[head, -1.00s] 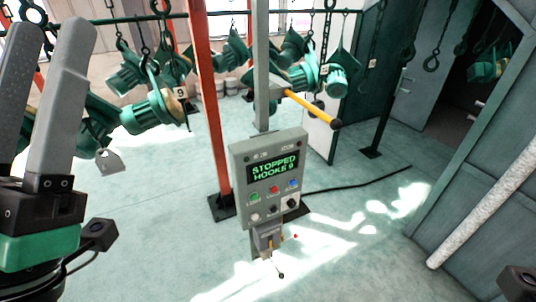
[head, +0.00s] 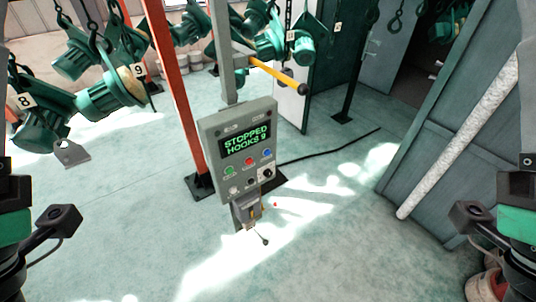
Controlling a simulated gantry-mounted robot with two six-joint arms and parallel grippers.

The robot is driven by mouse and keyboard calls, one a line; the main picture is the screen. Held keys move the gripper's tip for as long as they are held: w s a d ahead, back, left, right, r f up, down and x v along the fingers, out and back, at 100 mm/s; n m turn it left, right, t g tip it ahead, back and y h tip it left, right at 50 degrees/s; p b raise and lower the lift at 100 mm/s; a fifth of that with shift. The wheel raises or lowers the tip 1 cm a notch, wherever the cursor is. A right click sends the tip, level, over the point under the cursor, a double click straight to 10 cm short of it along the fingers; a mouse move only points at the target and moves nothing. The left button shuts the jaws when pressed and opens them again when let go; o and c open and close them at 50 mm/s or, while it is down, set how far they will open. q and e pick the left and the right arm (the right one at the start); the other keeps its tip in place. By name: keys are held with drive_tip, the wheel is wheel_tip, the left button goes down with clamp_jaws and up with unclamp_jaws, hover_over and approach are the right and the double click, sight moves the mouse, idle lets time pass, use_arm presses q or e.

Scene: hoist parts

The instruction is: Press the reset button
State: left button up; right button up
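A grey control box (head: 238,150) hangs on a grey post at the centre of the head view. Its green-lit screen (head: 246,138) reads "STOPPED HOOKS 9". Below the screen are a green button (head: 229,170), a red button (head: 249,161) and a blue button (head: 267,153), with a black knob (head: 267,173) lower right. The button labels are too small to read. My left gripper (head: 8,180) is cut off at the left edge, and my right gripper (head: 526,175) at the right edge. Both are well apart from the box, and their fingertip gaps do not show.
Green hoists (head: 110,85) with tags 8 and 9 hang at the left. An orange column (head: 178,90) stands left of the box. A yellow bar (head: 275,75) juts out above it. Grey-green panels (head: 450,125) stand right. The floor before the box is clear.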

clamp_jaws()
idle(1.6)
